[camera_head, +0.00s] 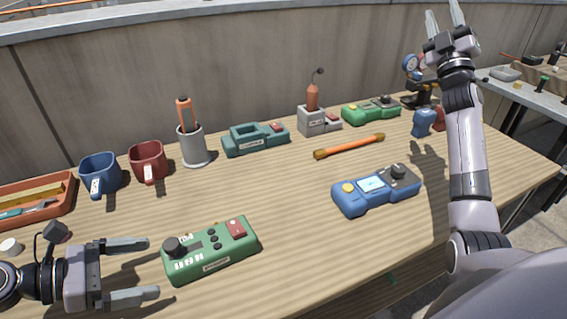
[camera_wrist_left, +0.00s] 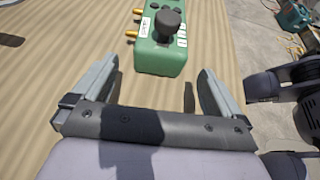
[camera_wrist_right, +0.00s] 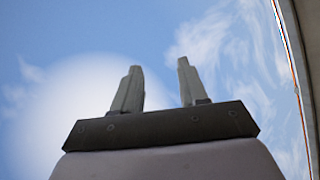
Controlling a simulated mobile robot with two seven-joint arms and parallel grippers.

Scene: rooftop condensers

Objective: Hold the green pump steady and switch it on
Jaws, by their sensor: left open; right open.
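The green pump (camera_head: 212,254) is a box lying on the wooden table at the front, with a dark knob (camera_head: 172,246) at its left end and a red switch (camera_head: 236,229) at its right end. The left wrist view also shows the pump (camera_wrist_left: 160,58) with its knob and brass fittings on one side. My left gripper (camera_head: 147,268) is open and empty, left of the pump, its fingers pointing at the knob end with a small gap. My right gripper (camera_head: 444,10) is open and empty, raised high above the table's far right; its wrist view shows only sky and an edge.
Mugs, a grey pen cup (camera_head: 193,147), a teal device (camera_head: 255,139) and another green device (camera_head: 371,109) line the back. An orange tray (camera_head: 67,185) is at left. Table between is clear.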

